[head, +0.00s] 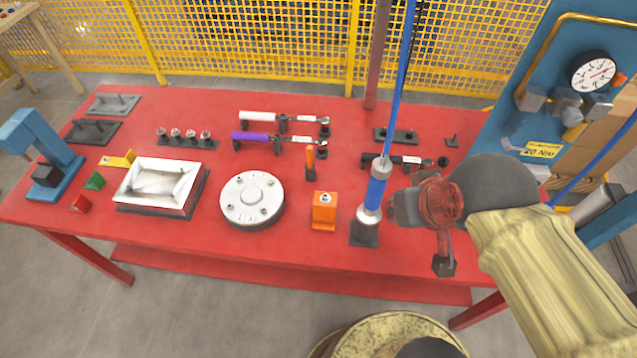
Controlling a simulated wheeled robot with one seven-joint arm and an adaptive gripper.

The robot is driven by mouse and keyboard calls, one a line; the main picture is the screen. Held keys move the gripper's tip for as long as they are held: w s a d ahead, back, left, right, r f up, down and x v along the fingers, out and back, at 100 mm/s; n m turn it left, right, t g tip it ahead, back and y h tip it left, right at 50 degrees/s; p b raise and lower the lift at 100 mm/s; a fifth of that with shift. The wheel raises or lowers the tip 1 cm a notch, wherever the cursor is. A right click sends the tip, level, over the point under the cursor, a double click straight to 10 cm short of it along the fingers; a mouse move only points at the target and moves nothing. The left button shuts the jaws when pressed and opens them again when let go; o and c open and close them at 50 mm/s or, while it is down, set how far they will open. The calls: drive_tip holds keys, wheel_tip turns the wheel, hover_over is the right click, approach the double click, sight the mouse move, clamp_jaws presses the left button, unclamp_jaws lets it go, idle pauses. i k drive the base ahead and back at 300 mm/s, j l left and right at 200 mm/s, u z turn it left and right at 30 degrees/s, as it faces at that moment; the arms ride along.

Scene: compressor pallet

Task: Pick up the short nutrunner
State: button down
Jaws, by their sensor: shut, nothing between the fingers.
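An upright tool with a blue body and silver ends, which I take to be the short nutrunner (376,192), stands at the front right of the red table (310,254). Its lower end is at a dark square base (364,236). A blue hose (399,80) runs up from its top. My wrist hides part of the table's right end.
An orange block (324,210) and a round white flange (252,200) stand left of the tool. Wrenches with white (262,118), purple (250,137) and black (380,159) handles lie behind. A blue gauge panel (545,115) stands at the right.

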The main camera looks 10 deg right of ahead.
sight(369, 214)
drive_tip(key=k+j+u, duration=0.35)
drive_tip(key=k+j, duration=0.2)
drive_tip(key=j, duration=0.15)
drive_tip(key=k+j+u, duration=0.2)
drive_tip(key=j, duration=0.25)
